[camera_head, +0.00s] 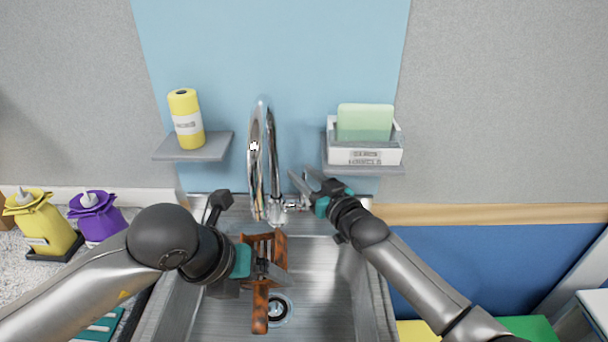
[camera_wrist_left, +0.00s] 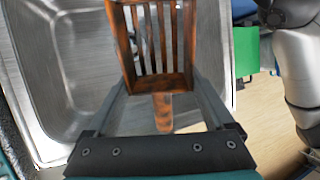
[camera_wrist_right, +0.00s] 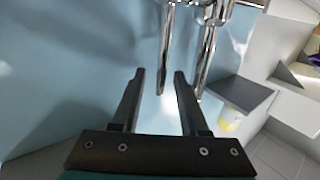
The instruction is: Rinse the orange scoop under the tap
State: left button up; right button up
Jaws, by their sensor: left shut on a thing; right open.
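The orange-brown slotted scoop (camera_head: 261,308) is in my left gripper (camera_head: 268,270), over the sink (camera_head: 325,290). In the left wrist view the slotted scoop (camera_wrist_left: 153,40) shows between the two fingers, its handle toward the palm. The chrome tap (camera_head: 256,150) stands at the back of the sink, its spout above the scoop's slotted end. No water stream is clearly visible. My right gripper (camera_head: 306,183) is open and empty, just right of the tap, near its small side lever (camera_head: 294,206). In the right wrist view the chrome tap (camera_wrist_right: 208,45) shows beyond the open fingers.
A left shelf (camera_head: 195,147) holds a yellow bottle (camera_head: 185,115). A right shelf (camera_head: 370,168) holds a white box (camera_head: 365,153) with a green block, close above my right gripper. Yellow (camera_head: 45,225) and purple (camera_head: 97,215) containers stand left of the sink.

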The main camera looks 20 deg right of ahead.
grip_shut()
dwell(0.4)
dwell(1.1)
